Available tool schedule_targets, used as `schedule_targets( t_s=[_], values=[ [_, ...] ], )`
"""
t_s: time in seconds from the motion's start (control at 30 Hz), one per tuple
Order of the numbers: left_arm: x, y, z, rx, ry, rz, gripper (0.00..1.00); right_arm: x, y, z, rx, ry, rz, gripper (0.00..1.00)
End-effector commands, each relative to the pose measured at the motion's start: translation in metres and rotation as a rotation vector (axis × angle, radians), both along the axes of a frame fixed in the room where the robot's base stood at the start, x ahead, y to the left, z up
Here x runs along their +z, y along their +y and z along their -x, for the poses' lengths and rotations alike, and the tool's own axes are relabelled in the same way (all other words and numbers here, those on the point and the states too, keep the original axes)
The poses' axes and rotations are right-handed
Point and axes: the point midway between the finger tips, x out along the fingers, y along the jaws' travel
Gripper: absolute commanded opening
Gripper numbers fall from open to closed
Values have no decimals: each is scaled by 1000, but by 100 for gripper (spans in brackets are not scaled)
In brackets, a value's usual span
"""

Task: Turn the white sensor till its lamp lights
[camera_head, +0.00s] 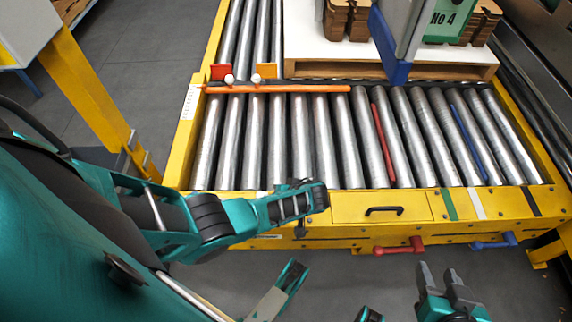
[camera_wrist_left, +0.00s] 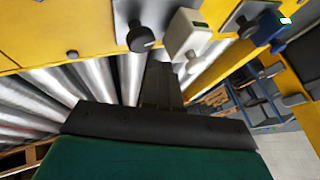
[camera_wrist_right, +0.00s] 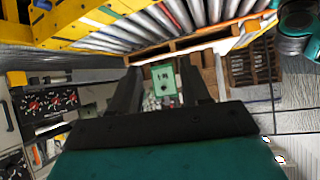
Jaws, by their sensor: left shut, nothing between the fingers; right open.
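The white sensor (camera_wrist_left: 190,36) is a blocky white head on a grey mount at the yellow frame, in the left wrist view. The small window on it (camera_wrist_left: 199,25) looks dark green, not bright. My left gripper (camera_wrist_left: 160,72) is shut and empty, its fingertips just below and left of the white sensor in that view; I cannot tell whether they touch it. In the head view my left arm reaches the near yellow rail, but its fingertips are hard to make out. My right gripper (camera_head: 440,276) is open and empty, in front of the near rail; its fingers also show in the right wrist view (camera_wrist_right: 160,78).
A black knob (camera_wrist_left: 140,38) and a blue sensor (camera_wrist_left: 284,36) with a bright lamp flank the white sensor. An orange bar (camera_head: 280,89) crosses the rollers. Floor before the rail is open.

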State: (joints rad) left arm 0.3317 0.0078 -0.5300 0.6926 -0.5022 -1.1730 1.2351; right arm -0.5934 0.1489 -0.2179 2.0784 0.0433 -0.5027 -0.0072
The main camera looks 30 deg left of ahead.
Motion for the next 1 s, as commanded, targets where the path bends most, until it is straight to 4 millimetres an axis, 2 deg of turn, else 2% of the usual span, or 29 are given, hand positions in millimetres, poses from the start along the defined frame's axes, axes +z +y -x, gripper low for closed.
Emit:
schedule_targets(
  t_s=[0.03, 0.23, 0.67, 0.83, 1.0],
  values=[
    [-12, 5, -1, 1, 1, -2, 0, -7, 2, 0, 1, 3, -5, 46],
    [-27, 17, -5, 0, 1, 1, 0, -3, 8, -5, 6, -8, -20, 46],
    [-28, 20, -6, -1, 1, 2, 0, 1, 10, -7, 10, -13, -22, 46],
    [-28, 31, -4, 2, 1, 1, 0, 1, 9, -7, 12, -14, -20, 46],
    [-28, 31, -4, 0, 2, 0, 0, -1, 9, -7, 13, -14, -18, 46]
  ],
)
